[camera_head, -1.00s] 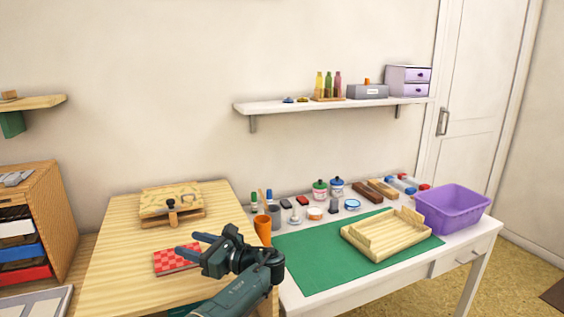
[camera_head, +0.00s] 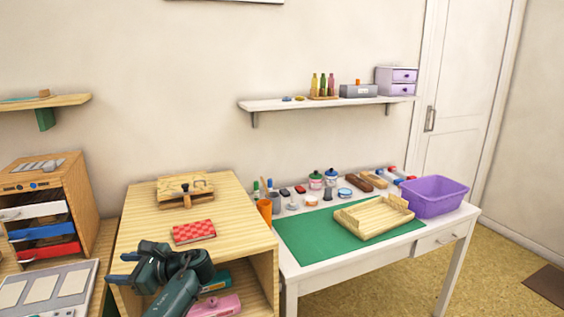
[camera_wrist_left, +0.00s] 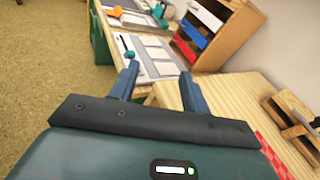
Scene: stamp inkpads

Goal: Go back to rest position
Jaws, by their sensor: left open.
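My left gripper (camera_head: 124,268) is at the lower left of the head view, in front of the wooden cabinet's near left edge. Its two fingers are apart and nothing is between them. In the left wrist view the same open fingers (camera_wrist_left: 158,90) show, with floor and a table with pale panels beyond them. My right gripper is not in view.
A wooden cabinet (camera_head: 135,232) carries a red checkered pad (camera_head: 194,231) and a wooden press (camera_head: 186,190). To its right, a white desk (camera_head: 292,277) holds a green mat (camera_head: 303,246), a wooden tray (camera_head: 374,217) and a purple bin (camera_head: 434,196). A drawer unit (camera_head: 85,205) stands at left.

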